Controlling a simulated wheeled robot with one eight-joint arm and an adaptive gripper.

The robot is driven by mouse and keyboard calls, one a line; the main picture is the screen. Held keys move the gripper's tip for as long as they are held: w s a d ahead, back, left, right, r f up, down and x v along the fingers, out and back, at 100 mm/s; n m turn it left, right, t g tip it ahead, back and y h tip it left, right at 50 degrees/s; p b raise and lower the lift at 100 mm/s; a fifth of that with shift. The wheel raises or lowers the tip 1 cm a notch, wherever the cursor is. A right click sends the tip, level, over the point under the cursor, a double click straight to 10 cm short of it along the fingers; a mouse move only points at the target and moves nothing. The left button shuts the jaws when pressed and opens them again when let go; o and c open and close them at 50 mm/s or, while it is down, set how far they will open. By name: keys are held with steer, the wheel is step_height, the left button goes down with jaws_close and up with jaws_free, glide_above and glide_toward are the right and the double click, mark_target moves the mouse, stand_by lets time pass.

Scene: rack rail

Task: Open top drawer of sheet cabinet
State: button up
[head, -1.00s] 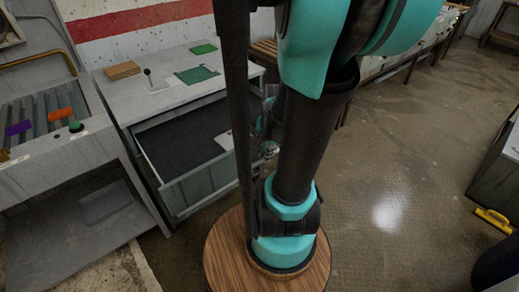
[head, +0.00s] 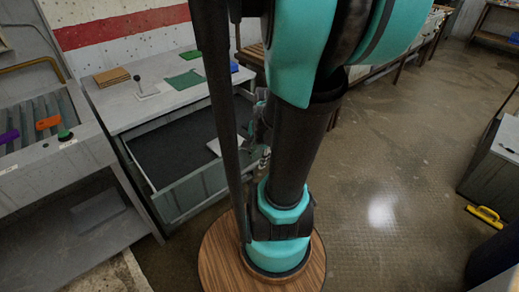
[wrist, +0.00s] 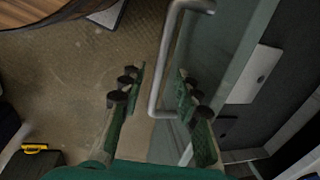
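The sheet cabinet (head: 125,108) is grey with a pale top, in the left half of the head view. Its top drawer (head: 190,198) stands open, showing a dark interior with a light plate in it. My arm hides the drawer's right part. In the wrist view the drawer's metal bar handle (wrist: 166,60) runs between the two fingers of my gripper (wrist: 158,80). The fingers stand apart on either side of the bar, with gaps visible, so the gripper is open around it. In the head view my gripper (head: 262,155) is mostly hidden behind my arm.
A grey roller bench (head: 40,150) stands close to the cabinet's left. A green mat (head: 184,80) and a brown stack (head: 111,76) lie on the cabinet top. Open floor (head: 400,170) lies to the right, with a yellow object (head: 484,215) farther right.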

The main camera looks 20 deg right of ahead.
step_height(320, 180, up, 12)
steer(key=s, duration=0.2)
steer(key=shift+d+f, duration=0.2)
steer(key=shift+d, duration=0.1)
stand_by(0.3)
